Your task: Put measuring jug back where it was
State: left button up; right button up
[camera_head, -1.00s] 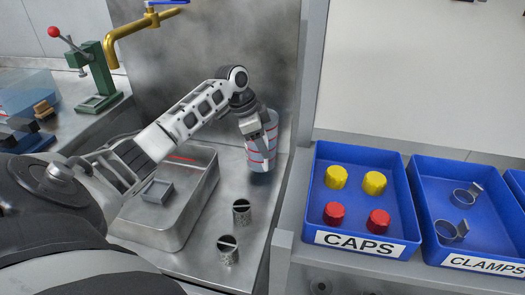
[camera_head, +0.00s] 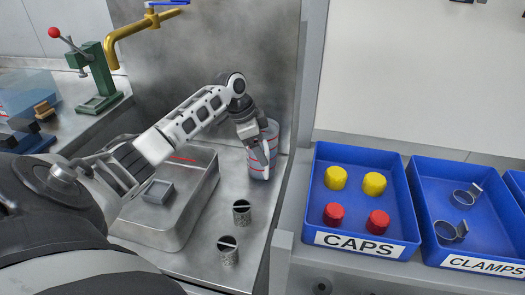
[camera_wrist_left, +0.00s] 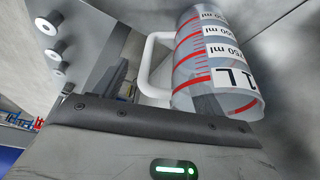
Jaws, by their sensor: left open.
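The measuring jug (camera_head: 260,172) is a clear cup with red and black markings. It stands upright on the steel worktop, right of the metal basin and by the back panel. My left gripper (camera_head: 263,153) is at the jug, partly covering it in the head view. In the left wrist view the jug (camera_wrist_left: 215,55) and its white handle (camera_wrist_left: 150,65) are close ahead. The left gripper's fingers (camera_wrist_left: 163,95) are apart, with the handle between them; I cannot tell whether either finger touches it. My right gripper is not in view.
Two perforated metal cylinders (camera_head: 242,213) stand in front of the jug. A blue caps bin (camera_head: 318,222) and a blue clamps bin (camera_head: 428,215) are at right. A brass tap (camera_head: 112,45) hangs over the left side.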

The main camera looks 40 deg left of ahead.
pick_arm(q)
jog(key=v, duration=1)
jog(key=shift+r, duration=0.1)
